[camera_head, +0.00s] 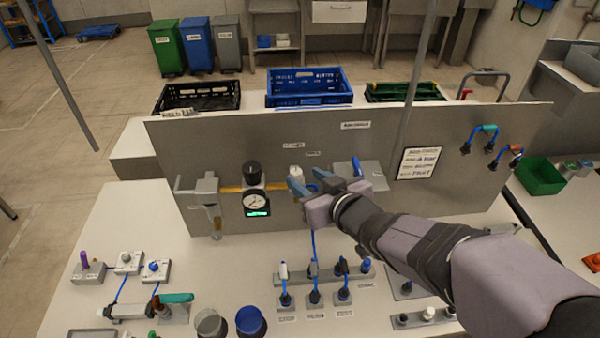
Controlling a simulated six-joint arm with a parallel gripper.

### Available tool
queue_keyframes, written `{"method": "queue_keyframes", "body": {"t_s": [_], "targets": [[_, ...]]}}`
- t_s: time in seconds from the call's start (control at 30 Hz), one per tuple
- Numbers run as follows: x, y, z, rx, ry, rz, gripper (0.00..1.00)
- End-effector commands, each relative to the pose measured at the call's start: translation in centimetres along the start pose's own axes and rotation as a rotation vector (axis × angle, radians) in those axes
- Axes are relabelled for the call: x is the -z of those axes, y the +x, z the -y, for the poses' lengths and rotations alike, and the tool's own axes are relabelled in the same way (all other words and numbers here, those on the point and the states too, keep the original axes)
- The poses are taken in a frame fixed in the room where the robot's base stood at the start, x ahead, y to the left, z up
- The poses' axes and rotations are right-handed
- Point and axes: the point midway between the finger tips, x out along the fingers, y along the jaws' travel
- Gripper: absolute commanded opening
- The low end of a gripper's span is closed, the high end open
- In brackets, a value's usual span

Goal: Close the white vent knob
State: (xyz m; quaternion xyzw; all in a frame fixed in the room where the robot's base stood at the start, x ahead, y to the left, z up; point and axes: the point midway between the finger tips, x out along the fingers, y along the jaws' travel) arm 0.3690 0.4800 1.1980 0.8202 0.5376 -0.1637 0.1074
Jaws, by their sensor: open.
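A small white knob (296,172) stands on the grey upright panel, just right of the black regulator knob (253,169). Its lower part is hidden behind my gripper, so I cannot tell how far it is turned. My gripper (309,183) is open, with blue fingertips close to the white knob. I cannot tell whether they touch it. No object shows between the fingers.
A round gauge (256,203) with a green display sits left of my gripper. Several upright hose fittings with a manifold (325,273) stand below on the white bench. A blue cup (250,321) and grey cup (209,323) are at the front. Crates line the back.

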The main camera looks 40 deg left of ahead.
Motion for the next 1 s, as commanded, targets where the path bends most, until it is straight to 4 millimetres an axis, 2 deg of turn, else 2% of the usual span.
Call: {"method": "queue_keyframes", "body": {"t_s": [0.1, 0.33, 0.8, 0.97, 1.0], "targets": [[0.1, 1.4, 0.0, 0.001, 0.0, 0.001, 0.42], [0.1, 3.4, 0.0, 0.0, 0.0, -0.001, 0.42], [0.1, 4.1, 0.0, -0.001, -0.001, -0.002, 0.42], [0.1, 4.1, 0.0, -0.001, -0.001, -0.002, 0.04], [0.1, 4.1, 0.0, -0.001, -0.001, -0.002, 0.01]]}}
